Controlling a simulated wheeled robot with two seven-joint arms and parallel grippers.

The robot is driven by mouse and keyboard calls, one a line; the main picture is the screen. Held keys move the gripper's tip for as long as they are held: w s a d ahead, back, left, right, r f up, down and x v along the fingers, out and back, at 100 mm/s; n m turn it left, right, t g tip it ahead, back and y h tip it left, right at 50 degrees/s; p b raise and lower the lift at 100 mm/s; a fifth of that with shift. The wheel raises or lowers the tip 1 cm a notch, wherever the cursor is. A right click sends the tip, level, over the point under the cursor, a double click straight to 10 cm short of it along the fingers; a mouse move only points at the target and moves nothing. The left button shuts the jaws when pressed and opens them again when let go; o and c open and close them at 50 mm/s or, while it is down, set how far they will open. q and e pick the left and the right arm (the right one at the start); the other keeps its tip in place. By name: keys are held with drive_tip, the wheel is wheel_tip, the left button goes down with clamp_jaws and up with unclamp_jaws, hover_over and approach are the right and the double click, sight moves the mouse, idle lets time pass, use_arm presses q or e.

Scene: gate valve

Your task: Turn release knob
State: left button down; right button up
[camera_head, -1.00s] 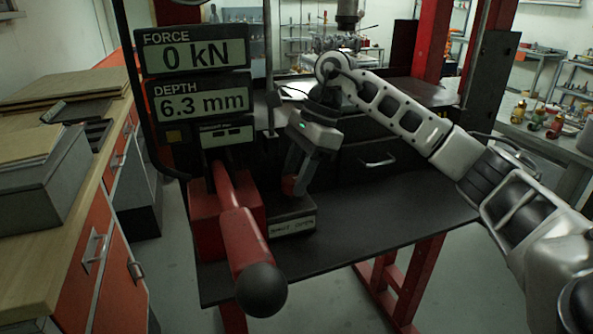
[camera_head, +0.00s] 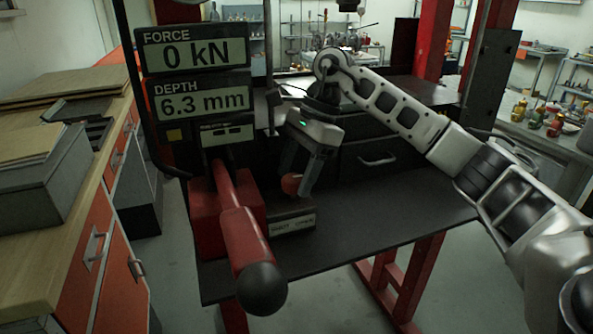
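The release knob (camera_head: 291,184) is a small round red knob on top of a dark box with a pale label (camera_head: 292,225), just right of the large red lever. My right gripper (camera_head: 297,180) points down at the knob, with its two fingers spread apart. One finger shows beside the knob's right edge; the other is partly hidden behind the knob. I cannot tell whether either finger touches it. My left gripper is not in view.
A red lever (camera_head: 245,245) with a black ball end juts forward, close left of the knob. Displays above read 0 kN (camera_head: 195,53) and 6.3 mm (camera_head: 203,103). The dark tabletop (camera_head: 380,210) is clear to the right. A wooden workbench (camera_head: 50,260) stands at left.

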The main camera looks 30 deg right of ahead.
drive_tip(key=v, duration=1.2)
idle(0.4)
